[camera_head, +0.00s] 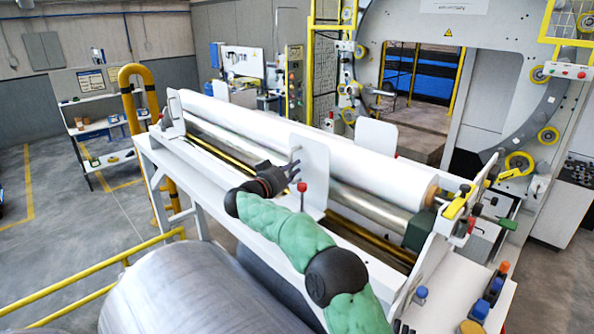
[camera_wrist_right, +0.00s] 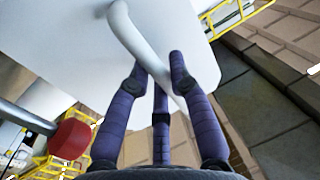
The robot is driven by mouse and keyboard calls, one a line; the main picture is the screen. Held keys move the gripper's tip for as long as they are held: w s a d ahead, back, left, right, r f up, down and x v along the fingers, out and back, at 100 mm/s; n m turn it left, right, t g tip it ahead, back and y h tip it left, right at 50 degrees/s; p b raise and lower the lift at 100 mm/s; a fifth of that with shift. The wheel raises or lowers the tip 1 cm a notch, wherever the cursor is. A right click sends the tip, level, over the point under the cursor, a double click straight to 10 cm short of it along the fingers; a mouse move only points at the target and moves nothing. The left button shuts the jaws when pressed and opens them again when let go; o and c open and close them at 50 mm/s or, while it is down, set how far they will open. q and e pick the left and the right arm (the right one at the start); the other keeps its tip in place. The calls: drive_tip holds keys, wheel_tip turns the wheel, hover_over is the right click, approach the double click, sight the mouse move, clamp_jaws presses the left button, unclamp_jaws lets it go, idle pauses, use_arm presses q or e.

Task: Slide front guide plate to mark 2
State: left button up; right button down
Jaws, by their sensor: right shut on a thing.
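The front guide plate (camera_head: 314,158) is a white upright plate with rounded corners, standing on the near side of the long white roll (camera_head: 270,138). My right gripper (camera_head: 293,172), on the green-sleeved arm, is at the plate's left face. In the right wrist view its dark fingers (camera_wrist_right: 160,72) are shut around a curved grey handle (camera_wrist_right: 133,38) on the white plate (camera_wrist_right: 60,50). A red knob (camera_head: 303,187) on a stem stands by the plate's lower edge; it also shows in the wrist view (camera_wrist_right: 68,139). I cannot make out numbered marks. My left gripper is out of view.
A second white plate (camera_head: 376,136) stands behind the roll. A metal roller and yellow strip (camera_head: 372,238) run along the frame below the roll. A large grey coil (camera_head: 190,290) lies in front. Control buttons (camera_head: 490,290) are at the lower right.

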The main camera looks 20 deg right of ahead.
drive_tip(key=shift+w, duration=0.2)
drive_tip(key=c, duration=1.1)
unclamp_jaws()
drive_tip(key=shift+s+a, duration=0.1)
drive_tip(key=shift+a, duration=0.05)
drive_tip(key=v, duration=1.1)
drive_tip(key=shift+s+a, duration=0.25)
drive_tip(key=shift+a, duration=0.05)
